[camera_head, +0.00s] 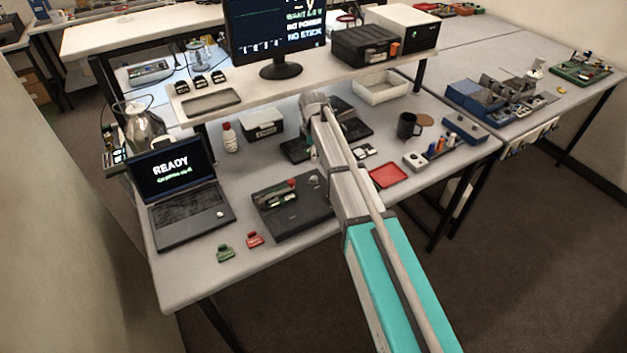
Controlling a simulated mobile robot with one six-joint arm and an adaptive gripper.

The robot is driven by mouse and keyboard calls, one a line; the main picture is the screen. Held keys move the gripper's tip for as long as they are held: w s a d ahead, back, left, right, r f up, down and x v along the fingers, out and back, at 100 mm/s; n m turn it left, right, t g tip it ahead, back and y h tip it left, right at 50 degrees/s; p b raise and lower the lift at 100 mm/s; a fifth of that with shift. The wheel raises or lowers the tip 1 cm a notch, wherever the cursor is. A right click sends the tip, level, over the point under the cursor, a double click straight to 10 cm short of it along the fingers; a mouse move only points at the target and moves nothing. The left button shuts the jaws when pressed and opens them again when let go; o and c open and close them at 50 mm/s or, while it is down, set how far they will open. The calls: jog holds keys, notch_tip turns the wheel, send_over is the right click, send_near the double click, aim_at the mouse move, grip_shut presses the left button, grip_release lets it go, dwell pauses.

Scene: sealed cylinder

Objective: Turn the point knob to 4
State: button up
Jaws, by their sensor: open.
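A dark, sloped control box (292,222) lies on the front table, left of my arm. A red button (292,184) stands at its back edge, and a small roundish knob-like part (313,180) sits near its back right corner. The picture is too small to show a pointer or any numbers, so I cannot tell where a knob points or whether this is the point knob. My arm crosses the middle of the picture, from the lower right up to a joint above the table. It hides part of the table behind it. My gripper does not show.
An open laptop (190,203) reading READY stands left of the box. Green (225,253) and red (255,239) small items lie near the front edge. A red tray (388,176) and a black mug (409,126) are right of my arm. A raised shelf (345,74) carries a monitor (276,35).

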aim_at(313, 177)
jog(key=shift+f+b, duration=5.3)
jog(key=shift+f, duration=0.3)
grip_shut()
